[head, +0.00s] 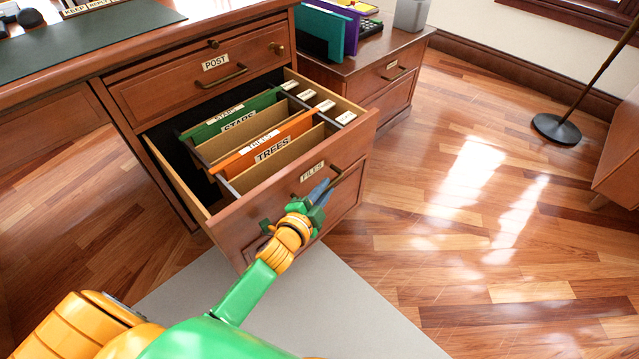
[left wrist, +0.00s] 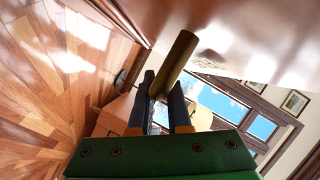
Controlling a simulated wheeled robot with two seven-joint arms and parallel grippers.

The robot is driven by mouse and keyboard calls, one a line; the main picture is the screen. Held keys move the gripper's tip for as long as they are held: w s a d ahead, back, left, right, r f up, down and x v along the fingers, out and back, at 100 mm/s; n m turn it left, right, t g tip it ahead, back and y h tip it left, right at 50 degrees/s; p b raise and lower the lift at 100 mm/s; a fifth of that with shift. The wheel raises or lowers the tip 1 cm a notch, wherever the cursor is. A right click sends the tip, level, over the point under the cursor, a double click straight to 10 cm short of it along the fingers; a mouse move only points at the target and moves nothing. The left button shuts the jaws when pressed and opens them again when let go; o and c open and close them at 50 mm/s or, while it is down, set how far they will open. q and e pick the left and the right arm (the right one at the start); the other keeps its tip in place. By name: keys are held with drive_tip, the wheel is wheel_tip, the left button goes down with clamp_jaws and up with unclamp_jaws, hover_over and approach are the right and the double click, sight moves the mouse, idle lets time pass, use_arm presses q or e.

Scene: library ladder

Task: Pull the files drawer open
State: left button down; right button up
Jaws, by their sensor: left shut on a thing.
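The files drawer (head: 255,217) is pulled out from the wooden desk in the head view, with its FILES label (head: 312,172) on the front. Inside stand a green STARS folder (head: 232,118), an orange TREES folder (head: 262,147) and several tan folders. My left gripper (head: 322,192) is at the drawer front, shut on the brass drawer handle (head: 343,178). In the left wrist view the handle (left wrist: 177,58) runs between the two dark fingers (left wrist: 165,108). My right gripper is not in view.
The shut POST drawer (head: 205,82) is above the files drawer. A low cabinet (head: 385,75) with colored folders stands to the right. A floor lamp base (head: 556,129) stands farther right. A grey mat (head: 330,310) lies below, and the wooden floor at right is clear.

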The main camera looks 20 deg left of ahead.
use_arm(q)
drive_tip(key=shift+s+d, duration=0.2)
drive_tip(key=shift+d, duration=0.25)
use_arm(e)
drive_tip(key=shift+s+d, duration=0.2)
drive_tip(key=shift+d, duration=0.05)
use_arm(q)
drive_tip(key=c, duration=0.9)
unclamp_jaws()
drive_tip(key=shift+o, duration=0.2)
drive_tip(key=p+v, duration=0.2)
drive_tip(key=v, duration=0.5)
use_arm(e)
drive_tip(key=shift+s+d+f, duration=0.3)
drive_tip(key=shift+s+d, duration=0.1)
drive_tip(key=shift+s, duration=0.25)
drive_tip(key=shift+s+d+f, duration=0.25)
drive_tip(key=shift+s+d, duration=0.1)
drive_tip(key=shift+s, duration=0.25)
use_arm(q)
drive_tip(key=shift+r, duration=0.15)
